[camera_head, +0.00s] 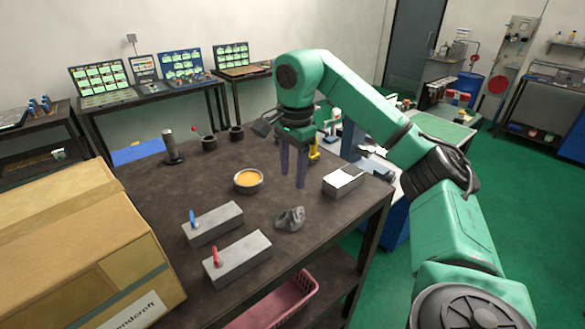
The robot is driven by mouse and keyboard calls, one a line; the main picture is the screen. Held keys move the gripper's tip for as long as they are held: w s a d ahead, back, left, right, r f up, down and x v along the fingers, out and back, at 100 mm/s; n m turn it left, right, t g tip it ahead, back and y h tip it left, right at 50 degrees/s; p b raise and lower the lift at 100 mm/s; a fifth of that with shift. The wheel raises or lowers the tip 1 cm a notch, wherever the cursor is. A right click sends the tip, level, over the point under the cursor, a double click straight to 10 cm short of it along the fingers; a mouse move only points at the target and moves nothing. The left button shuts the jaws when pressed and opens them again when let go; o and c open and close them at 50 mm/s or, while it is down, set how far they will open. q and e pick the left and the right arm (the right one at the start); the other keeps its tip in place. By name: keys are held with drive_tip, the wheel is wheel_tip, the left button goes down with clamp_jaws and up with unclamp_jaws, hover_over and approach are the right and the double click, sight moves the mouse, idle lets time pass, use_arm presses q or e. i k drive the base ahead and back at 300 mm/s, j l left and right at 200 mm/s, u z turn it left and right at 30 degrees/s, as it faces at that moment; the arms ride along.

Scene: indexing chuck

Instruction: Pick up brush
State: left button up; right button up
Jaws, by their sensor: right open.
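My right gripper (292,182) points down over the dark table, its two fingers apart with nothing between them. It hangs between the bowl (248,182) of orange-yellow stuff on its left and an open grey box (344,181) with white inside on its right. I cannot pick out a brush with certainty. A thin red-tipped thing (195,129) stands by the dark cups at the back, too small to identify. A yellow thing (314,152) shows behind the gripper, partly hidden. My left gripper is not in view.
Two grey blocks, one with a blue handle (192,217) and one with a red handle (216,256), lie at the front. A crumpled grey cloth (290,218) is near them. A dark upright post (173,150) stands at the back left. A large cardboard box (75,240) fills the left.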

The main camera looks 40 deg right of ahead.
sight(313, 156)
drive_tip(key=k, duration=1)
